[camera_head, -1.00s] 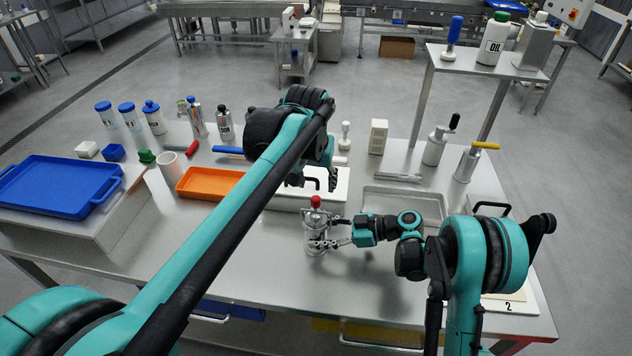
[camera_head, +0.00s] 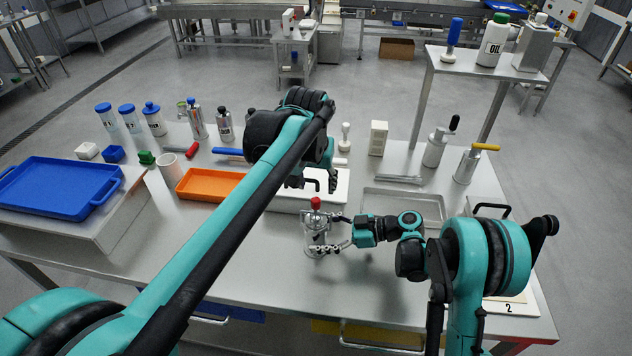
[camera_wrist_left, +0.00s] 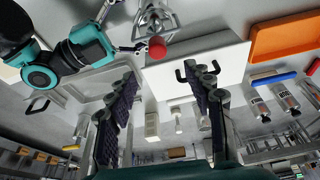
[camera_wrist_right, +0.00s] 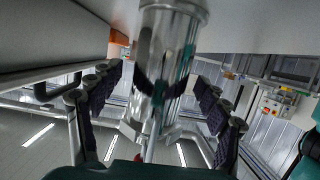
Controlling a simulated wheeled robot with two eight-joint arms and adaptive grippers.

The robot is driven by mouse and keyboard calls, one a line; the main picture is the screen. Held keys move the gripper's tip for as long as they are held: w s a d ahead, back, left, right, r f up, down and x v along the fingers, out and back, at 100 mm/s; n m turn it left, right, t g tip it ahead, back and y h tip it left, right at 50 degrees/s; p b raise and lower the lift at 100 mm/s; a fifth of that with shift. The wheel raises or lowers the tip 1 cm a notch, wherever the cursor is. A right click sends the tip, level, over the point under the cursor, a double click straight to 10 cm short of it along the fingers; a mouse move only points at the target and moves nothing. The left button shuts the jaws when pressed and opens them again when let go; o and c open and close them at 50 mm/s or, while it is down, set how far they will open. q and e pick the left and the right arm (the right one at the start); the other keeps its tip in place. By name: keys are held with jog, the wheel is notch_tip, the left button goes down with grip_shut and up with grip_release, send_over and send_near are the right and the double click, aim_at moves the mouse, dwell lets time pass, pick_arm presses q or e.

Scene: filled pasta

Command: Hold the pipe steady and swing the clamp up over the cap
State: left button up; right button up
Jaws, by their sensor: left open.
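The steel pipe (camera_head: 315,238) stands upright on the table, with a red knob (camera_head: 316,203) above it. In the right wrist view the shiny pipe (camera_wrist_right: 172,40) fills the middle, with metal clamp parts (camera_wrist_right: 150,132) at its end. I cannot tell the cap and the clamp's exact position apart. My right gripper (camera_head: 337,232) is at the pipe's right side; its fingers (camera_wrist_right: 160,85) are spread with the pipe between them, a gap showing at left. My left gripper (camera_head: 312,183) is open and empty, behind and above the knob; the left wrist view shows its spread fingers (camera_wrist_left: 165,78).
An orange tray (camera_head: 183,190) and a blue tray (camera_head: 45,215) lie to the left. A white board (camera_head: 342,187) is behind the pipe, and a shallow metal tray (camera_head: 375,191) stands right of it. Bottles line the back left. The table front is clear.

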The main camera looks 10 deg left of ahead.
jog(key=v, duration=1.2)
pick_arm(q)
jog(key=s+a+f+t, duration=0.1)
jog(key=s+a+f, duration=0.2)
jog(key=s, duration=0.4)
jog(key=s+a+f+t, duration=0.1)
jog(key=s+a+f, duration=0.2)
jog(key=s, duration=0.3)
jog(key=s+a+f+t, duration=0.1)
jog(key=s+a+f, duration=0.1)
jog(key=s+f, duration=0.2)
jog(key=s, duration=0.3)
jog(key=shift+s+a+f+n+t, duration=0.35)
jog(key=shift+a+f+n+t, duration=0.05)
pick_arm(e)
jog(key=s+d+r+m+t+h, duration=0.2)
jog(key=s+d+m+t+h, duration=0.1)
jog(key=s+d+m+h, duration=0.4)
jog(key=s+d+r+m+t+h, duration=0.3)
jog(key=s+d+m+h, duration=0.4)
jog(key=s+m, duration=0.4)
jog(key=s+t, duration=0.1)
jog(key=s, duration=0.1)
jog(key=shift+s+d+h, duration=0.15)
jog(key=shift+s+h, duration=0.15)
jog(key=shift+s, duration=0.05)
